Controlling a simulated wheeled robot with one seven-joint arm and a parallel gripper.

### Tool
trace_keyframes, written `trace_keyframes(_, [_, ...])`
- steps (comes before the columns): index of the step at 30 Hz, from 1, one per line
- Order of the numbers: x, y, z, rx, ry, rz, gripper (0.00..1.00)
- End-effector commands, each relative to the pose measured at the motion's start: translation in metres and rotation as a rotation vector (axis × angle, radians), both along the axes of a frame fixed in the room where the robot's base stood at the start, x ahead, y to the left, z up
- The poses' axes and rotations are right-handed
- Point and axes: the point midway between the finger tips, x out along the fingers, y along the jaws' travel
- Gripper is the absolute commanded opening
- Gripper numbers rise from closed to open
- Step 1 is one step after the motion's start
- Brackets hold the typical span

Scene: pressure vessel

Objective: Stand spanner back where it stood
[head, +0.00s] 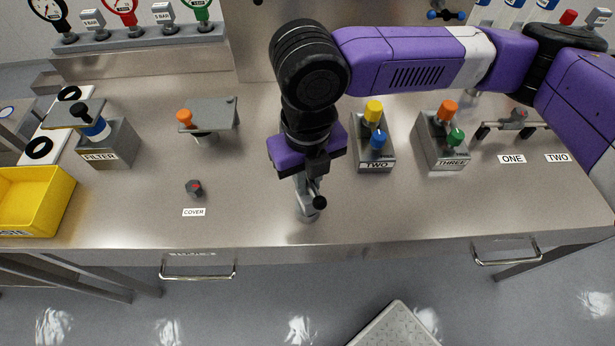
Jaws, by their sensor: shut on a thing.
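My gripper (311,180) points down over the front middle of the steel bench, in front of the block marked TWO.
Blocks marked TWO (374,160) and THREE (442,150) carry coloured knobs behind and right. A FILTER block (112,146), a yellow bin (42,204) and an orange-knobbed plate (212,115) stand left. A small part (194,187) sits behind the COVER label. Bench is clear front right.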

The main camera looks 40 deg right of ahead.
Motion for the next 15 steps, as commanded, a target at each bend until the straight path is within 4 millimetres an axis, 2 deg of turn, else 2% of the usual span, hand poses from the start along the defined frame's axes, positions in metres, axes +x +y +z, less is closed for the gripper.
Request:
trace_keyframes(1, [0.0,-0.0001,-0.0012,0.0,0.0,0.0,0.18])
trace_keyframes(4, [0.0,-0.0001,-0.0008,0.0,0.0,0.0,0.36])
trace_keyframes(15, [0.0001,-0.0001,0.0031,0.0,0.0,0.0,0.36])
